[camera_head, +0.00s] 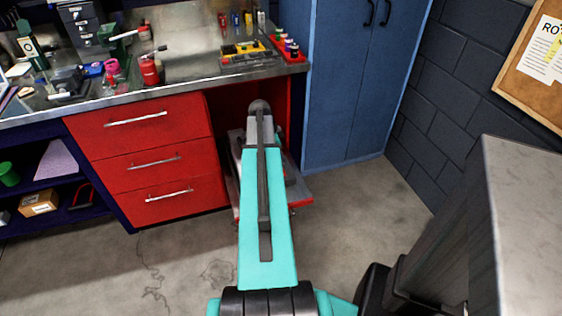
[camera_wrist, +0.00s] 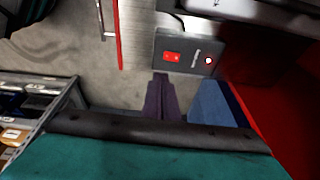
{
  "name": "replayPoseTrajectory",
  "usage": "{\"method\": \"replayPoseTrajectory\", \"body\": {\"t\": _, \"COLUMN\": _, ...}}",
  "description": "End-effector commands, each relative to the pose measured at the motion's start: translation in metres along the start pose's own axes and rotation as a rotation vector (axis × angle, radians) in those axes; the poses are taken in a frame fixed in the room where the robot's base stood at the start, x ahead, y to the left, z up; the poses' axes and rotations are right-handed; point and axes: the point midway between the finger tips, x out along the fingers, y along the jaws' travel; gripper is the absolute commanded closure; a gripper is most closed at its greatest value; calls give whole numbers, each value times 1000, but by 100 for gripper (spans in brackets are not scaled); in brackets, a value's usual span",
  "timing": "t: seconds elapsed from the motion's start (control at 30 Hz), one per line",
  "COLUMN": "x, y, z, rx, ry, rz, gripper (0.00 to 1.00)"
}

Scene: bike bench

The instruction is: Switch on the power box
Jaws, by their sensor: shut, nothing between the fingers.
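The power box (camera_wrist: 184,40) is a dark grey box in the upper middle of the wrist view. Its face has a red rocker switch (camera_wrist: 172,57), a pale label and a small round red light (camera_wrist: 209,60) that looks bright at its centre. I cannot tell the switch's position. My gripper (camera_wrist: 161,76) is shut and empty. Its dark purplish fingers point up the picture, with their tips just below the red switch; I cannot tell whether they touch the box. In the head view my arm reaches toward the bench opening and hides the gripper and power box.
A red-drawer bench (camera_head: 150,150) stands left of my arm, with tools and a red tray (camera_head: 290,52) on top. A low red-edged cart (camera_head: 298,190) sits in the opening. A blue cabinet (camera_head: 345,90) stands to the right. Concrete floor (camera_head: 370,210) is clear in front of it.

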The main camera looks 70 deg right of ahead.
Motion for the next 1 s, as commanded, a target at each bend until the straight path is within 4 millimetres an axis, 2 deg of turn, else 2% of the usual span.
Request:
{"method": "replayPoseTrajectory", "body": {"t": 0.1, "x": -15, "y": 3, "z": 1, "rx": -1, "ry": 0, "rz": -1, "gripper": 100}}
{"method": "replayPoseTrajectory", "body": {"t": 0.33, "x": -32, "y": 6, "z": 1, "rx": -1, "ry": 0, "rz": 0, "gripper": 100}}
{"method": "replayPoseTrajectory", "body": {"t": 1.0, "x": -35, "y": 6, "z": 2, "rx": -2, "ry": 0, "rz": 0, "gripper": 100}}
